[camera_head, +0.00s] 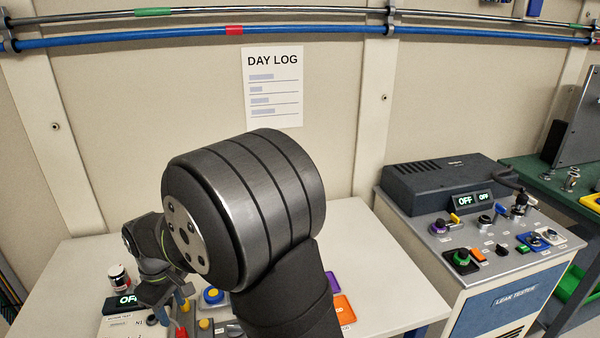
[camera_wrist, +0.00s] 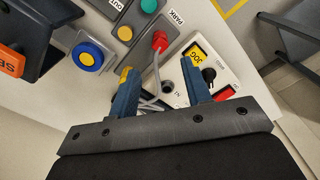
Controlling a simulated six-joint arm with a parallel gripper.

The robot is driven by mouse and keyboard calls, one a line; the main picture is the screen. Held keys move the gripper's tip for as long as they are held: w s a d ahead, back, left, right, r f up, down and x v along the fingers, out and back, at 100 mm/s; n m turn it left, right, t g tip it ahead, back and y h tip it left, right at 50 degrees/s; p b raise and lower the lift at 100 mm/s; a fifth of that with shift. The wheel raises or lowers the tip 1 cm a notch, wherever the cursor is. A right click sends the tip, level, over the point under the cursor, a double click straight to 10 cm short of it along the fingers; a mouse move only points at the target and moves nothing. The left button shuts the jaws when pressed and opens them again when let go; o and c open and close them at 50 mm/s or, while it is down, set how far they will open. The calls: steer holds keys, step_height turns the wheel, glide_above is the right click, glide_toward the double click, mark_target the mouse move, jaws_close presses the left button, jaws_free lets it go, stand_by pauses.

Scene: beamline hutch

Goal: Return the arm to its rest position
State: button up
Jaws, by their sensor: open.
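My arm fills the middle of the head view, bent over a white table (camera_head: 385,270). My gripper (camera_head: 172,302) is at its lower left end, low over the table's controls and partly hidden by my wrist. In the wrist view my gripper (camera_wrist: 158,75) shows two blue fingers standing apart, open, with nothing clearly held. A grey cable (camera_wrist: 155,85) and a red plug-like part (camera_wrist: 160,42) show between and just beyond the fingertips. I cannot tell whether the fingers touch them.
Near the fingers are a blue-and-yellow button (camera_wrist: 87,55), a PARK panel (camera_wrist: 178,28) and a JOG-labelled panel (camera_wrist: 198,52). A small jar (camera_head: 119,278) stands at the table's left. A leak tester console (camera_head: 490,255) stands at right. Pipes (camera_head: 300,24) cross the wall.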

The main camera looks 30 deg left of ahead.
mark_target(180, 330)
steer(key=shift+f, duration=2.85)
